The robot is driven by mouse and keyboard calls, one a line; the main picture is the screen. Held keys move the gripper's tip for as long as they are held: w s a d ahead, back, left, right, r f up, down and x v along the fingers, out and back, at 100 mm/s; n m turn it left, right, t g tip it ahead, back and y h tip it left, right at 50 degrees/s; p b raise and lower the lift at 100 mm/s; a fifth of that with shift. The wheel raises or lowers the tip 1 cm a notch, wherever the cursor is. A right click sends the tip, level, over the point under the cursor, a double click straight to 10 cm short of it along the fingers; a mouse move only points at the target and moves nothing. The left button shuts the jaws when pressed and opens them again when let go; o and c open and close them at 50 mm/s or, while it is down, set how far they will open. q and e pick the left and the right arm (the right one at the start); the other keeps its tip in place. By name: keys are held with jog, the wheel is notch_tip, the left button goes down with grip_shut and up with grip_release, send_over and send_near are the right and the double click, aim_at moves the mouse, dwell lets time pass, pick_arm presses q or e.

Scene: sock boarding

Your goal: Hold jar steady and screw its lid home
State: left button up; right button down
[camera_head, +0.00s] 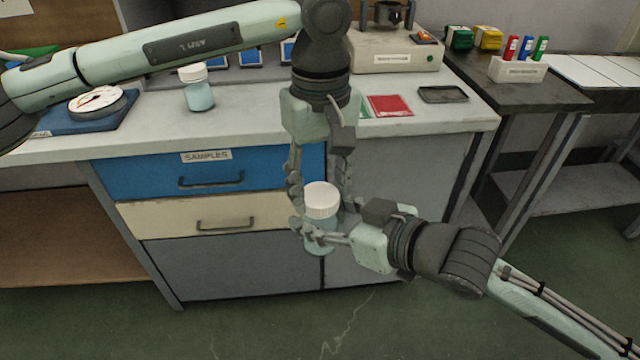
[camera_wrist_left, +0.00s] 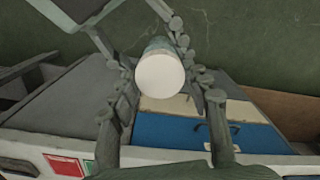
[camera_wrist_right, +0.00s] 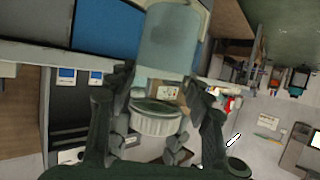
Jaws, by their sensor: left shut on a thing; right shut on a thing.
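A jar of pale blue glass (camera_head: 318,241) is held upright in the air in front of the drawers. Its white ribbed lid (camera_head: 321,199) sits on top; the lid also shows in the left wrist view (camera_wrist_left: 160,76) and the right wrist view (camera_wrist_right: 154,120). I cannot tell how tight it is. My left gripper (camera_head: 323,205) comes down from above, its fingers shut on either side of the lid. My right gripper (camera_head: 318,236) reaches in from the right, shut on the jar body below the lid. Fingers partly hide the jar.
The counter (camera_head: 240,125) stands behind, above blue and cream drawers (camera_head: 205,177). A second lidded jar (camera_head: 198,92) and a round dial (camera_head: 97,103) stand on it at left. A red packet (camera_head: 390,105) and black tray (camera_head: 443,94) lie at right. Floor in front is clear.

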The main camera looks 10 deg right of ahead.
pick_arm(q)
jog(key=o, duration=1.3)
jog(key=shift+o, duration=0.2)
jog(key=shift+r, duration=0.1)
notch_tip(320, 180, up, 12)
